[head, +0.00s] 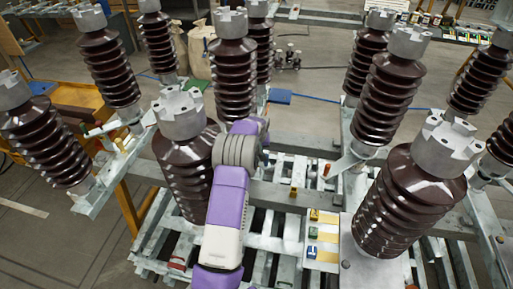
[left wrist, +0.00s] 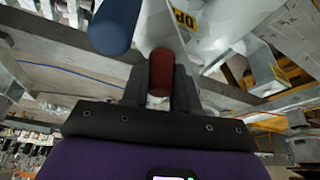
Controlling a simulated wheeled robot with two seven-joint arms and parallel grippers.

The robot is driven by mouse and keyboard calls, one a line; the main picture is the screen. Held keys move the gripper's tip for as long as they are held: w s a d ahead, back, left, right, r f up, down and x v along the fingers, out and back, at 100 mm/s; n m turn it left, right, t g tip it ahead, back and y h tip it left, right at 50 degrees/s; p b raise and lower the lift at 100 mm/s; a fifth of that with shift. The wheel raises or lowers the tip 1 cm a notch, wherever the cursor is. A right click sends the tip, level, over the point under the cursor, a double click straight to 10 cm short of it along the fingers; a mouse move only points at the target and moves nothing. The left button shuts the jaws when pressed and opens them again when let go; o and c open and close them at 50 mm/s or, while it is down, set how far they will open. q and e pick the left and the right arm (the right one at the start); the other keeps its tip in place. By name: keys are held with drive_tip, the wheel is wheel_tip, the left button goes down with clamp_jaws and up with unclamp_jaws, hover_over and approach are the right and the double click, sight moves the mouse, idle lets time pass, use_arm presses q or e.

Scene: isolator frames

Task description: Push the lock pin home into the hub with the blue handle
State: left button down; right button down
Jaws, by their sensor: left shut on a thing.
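In the left wrist view my left gripper (left wrist: 160,84) is shut on a dark red cylindrical handle (left wrist: 162,68), which sits between its two black fingers. A blue cylindrical handle (left wrist: 116,24) is above and to the left of it, apart from the fingers. A pale rounded body (left wrist: 235,30) lies beyond, with a yellow label (left wrist: 184,19) reading "OP". I cannot make out the lock pin or the hub. In the head view a purple and white arm of mine (head: 228,195) reaches up beside an insulator; its gripper is hidden. My right gripper is not in view.
Tall brown ribbed insulators with grey caps (head: 181,113) (head: 438,147) crowd the galvanised steel frame (head: 285,188) on both sides of the arm. A panel with yellow strips (head: 326,255) and small coloured blocks lies right of the arm. Open floor (head: 50,235) shows at left.

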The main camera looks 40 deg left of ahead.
use_arm(q)
drive_tip(key=shift+f+b, duration=0.35)
drive_tip(key=shift+f, duration=0.2)
drive_tip(key=c, duration=0.8)
unclamp_jaws()
drive_tip(key=shift+s, duration=0.1)
drive_tip(key=shift+a, duration=0.1)
drive_tip(key=v, duration=0.7)
drive_tip(key=shift+r+p, duration=0.25)
drive_tip(key=shift+p, duration=0.1)
drive_tip(key=shift+f, duration=0.1)
